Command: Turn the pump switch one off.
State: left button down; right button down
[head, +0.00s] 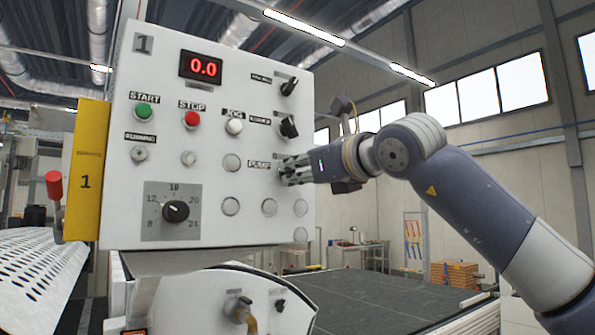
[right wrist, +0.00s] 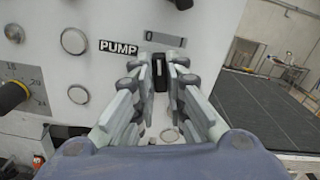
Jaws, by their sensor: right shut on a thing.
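The white control panel (head: 215,110) stands in front of me with a red "0.0" display (head: 201,67). The PUMP label (head: 259,166) is on its right side and also shows in the right wrist view (right wrist: 118,47). The black pump switch (right wrist: 160,74) sits right of that label, below a plate marked "0" (right wrist: 165,38). My right gripper (head: 284,170) is at the panel there, its fingers shut on the switch, one finger on each side. The fingers hide the switch in the head view. My left gripper is not in view.
Two black rotary switches (head: 289,127) are above my right gripper. A speed dial (head: 176,211), a green START button (head: 144,112) and a red STOP button (head: 192,119) are to the left. A yellow box (head: 88,170) with a red-topped lever (head: 54,186) is at the panel's left edge.

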jog(key=shift+n, duration=1.6)
jog(key=c, duration=1.6)
grip_release()
jog(key=v, duration=1.2)
